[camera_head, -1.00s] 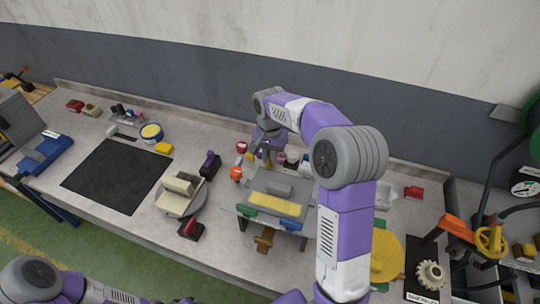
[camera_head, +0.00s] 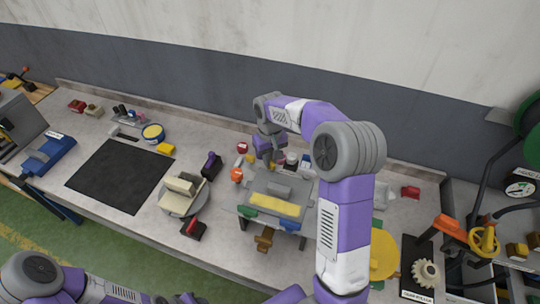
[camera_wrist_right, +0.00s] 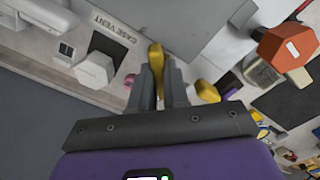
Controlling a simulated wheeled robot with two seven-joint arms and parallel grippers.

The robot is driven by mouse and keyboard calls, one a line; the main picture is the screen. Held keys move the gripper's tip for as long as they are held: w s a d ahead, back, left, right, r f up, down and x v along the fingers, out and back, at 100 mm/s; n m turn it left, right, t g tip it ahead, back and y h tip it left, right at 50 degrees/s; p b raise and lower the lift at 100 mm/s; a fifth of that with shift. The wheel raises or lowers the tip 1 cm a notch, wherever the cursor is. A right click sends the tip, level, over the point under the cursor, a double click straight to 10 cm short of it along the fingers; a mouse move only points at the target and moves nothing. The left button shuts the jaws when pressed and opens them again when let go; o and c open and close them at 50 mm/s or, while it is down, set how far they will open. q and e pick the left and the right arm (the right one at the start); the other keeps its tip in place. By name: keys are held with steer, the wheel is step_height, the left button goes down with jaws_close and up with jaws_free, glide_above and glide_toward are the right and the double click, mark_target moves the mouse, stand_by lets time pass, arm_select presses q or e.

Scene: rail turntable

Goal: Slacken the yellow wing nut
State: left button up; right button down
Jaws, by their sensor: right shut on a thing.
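The yellow wing nut (camera_wrist_right: 156,62) shows in the right wrist view between the fingertips of my right gripper (camera_wrist_right: 158,80), which is shut on it. The fingers hide part of the nut. In the head view my right gripper (camera_head: 272,158) reaches down behind the grey plate fixture (camera_head: 248,192), at its back edge. The nut is too small and covered to make out there. My left arm shows at the bottom left of the head view, but its gripper is out of view.
A second yellow piece (camera_wrist_right: 207,91) lies beside the right finger. An orange-red knob (camera_wrist_right: 286,46) stands further right. A white hexagonal part (camera_wrist_right: 95,70) is left of the fingers. A round turntable (camera_head: 182,203) and a black mat (camera_head: 120,175) lie left of the fixture.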

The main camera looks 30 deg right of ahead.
steer(key=n+p, duration=0.1)
steer(key=n, duration=0.3)
steer(key=shift+n, duration=0.3)
steer(key=n+p, duration=0.1)
steer(key=n, duration=0.3)
steer(key=shift+n, duration=0.3)
steer(key=c, duration=1.1)
jaws_free()
steer(key=shift+r, duration=0.1)
step_height(320, 180, up, 7)
steer(key=shift+r, duration=0.2)
